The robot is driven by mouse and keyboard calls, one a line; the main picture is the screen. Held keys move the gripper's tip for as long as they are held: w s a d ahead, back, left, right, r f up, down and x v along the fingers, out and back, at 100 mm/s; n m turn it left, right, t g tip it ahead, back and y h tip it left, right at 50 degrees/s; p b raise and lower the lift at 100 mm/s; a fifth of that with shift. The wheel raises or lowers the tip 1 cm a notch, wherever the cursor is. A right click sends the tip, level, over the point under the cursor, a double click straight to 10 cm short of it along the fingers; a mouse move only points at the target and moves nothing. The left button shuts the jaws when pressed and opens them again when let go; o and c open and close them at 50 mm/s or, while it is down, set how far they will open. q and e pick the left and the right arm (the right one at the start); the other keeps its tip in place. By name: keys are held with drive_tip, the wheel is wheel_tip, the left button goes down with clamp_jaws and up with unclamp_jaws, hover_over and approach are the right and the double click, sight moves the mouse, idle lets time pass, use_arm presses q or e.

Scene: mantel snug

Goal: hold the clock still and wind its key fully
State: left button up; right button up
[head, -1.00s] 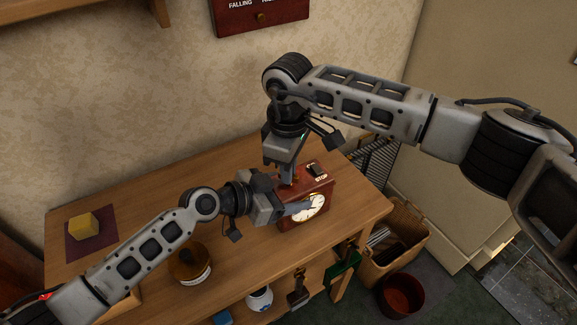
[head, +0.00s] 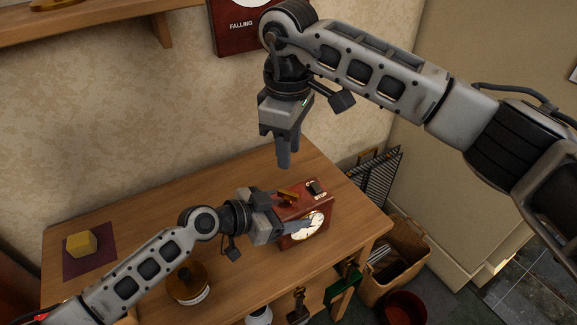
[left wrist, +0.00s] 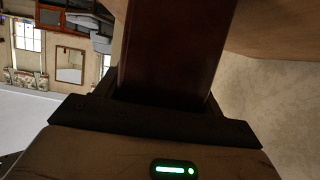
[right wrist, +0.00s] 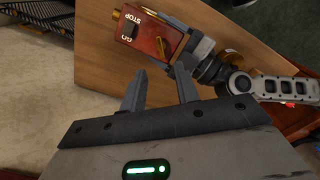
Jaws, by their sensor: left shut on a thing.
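The clock (head: 318,197) is a red-brown wooden box with a white dial, standing upright at the right part of the table. A brass key (head: 288,195) shows on its top, beside a dark switch marked STOP. The clock also shows in the right wrist view (right wrist: 145,36). My left gripper (head: 290,226) is shut on the clock, with a finger across the dial side; in the left wrist view the clock's dark red body (left wrist: 165,50) fills the jaws. My right gripper (head: 285,160) is above the clock, apart from the key, with its fingers (right wrist: 161,92) open and empty.
The wooden table (head: 140,225) carries a yellow block (head: 81,244) on a purple mat and a brown round jar (head: 187,285) with a label. A wicker basket (head: 398,262) and a dark red bucket (head: 403,308) stand on the floor at the right. The table's back middle is clear.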

sight(288, 192)
drive_tip(key=shift+r, duration=1.05)
drive_tip(key=o, duration=0.7)
wheel_tip(288, 192, down, 12)
drive_tip(key=m, duration=1.7)
drive_tip(key=shift+a+f+m, duration=0.1)
drive_tip(key=shift+f+m, duration=0.05)
drive_tip(key=shift+m, duration=0.25)
